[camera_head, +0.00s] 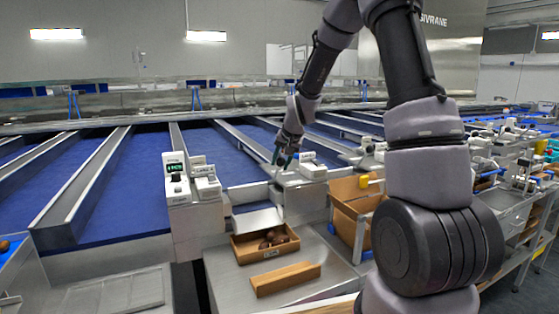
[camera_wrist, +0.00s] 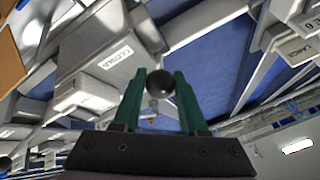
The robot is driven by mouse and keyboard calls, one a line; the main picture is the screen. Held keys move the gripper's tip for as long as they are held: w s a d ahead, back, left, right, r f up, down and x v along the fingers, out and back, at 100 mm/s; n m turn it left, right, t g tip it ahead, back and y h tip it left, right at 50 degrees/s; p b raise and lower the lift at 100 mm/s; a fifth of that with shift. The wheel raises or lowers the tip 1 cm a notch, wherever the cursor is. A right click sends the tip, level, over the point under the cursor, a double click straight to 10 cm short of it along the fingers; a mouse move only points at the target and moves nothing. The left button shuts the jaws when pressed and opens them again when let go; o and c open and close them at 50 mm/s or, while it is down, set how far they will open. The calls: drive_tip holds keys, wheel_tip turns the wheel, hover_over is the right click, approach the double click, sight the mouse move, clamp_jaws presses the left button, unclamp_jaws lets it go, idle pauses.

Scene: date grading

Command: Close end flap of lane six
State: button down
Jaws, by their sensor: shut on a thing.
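My gripper (camera_head: 283,160) is at the lane ends, in the middle of the head view. In the wrist view its two green fingers stand on either side of a round black knob (camera_wrist: 160,82), shut on it. A grey housing beside the knob bears a label (camera_wrist: 117,57) that seems to read CLOSED. The blue lane bed (camera_wrist: 205,62) runs behind the knob. The flap itself is hard to make out in either view, and I cannot tell its angle. The lane number beside my gripper is not readable.
A display unit (camera_head: 175,180) stands to the left of my gripper.

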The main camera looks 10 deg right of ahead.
drive_tip(key=shift+s+f, duration=0.25)
drive_tip(key=shift+c, duration=2.3)
unclamp_jaws()
drive_tip(key=shift+d, duration=0.1)
drive_tip(key=shift+r, duration=0.1)
drive_tip(key=shift+r, duration=0.2)
drive_tip(key=v, duration=1)
drive_tip(key=shift+r, duration=0.15)
drive_tip(key=shift+s, duration=0.1)
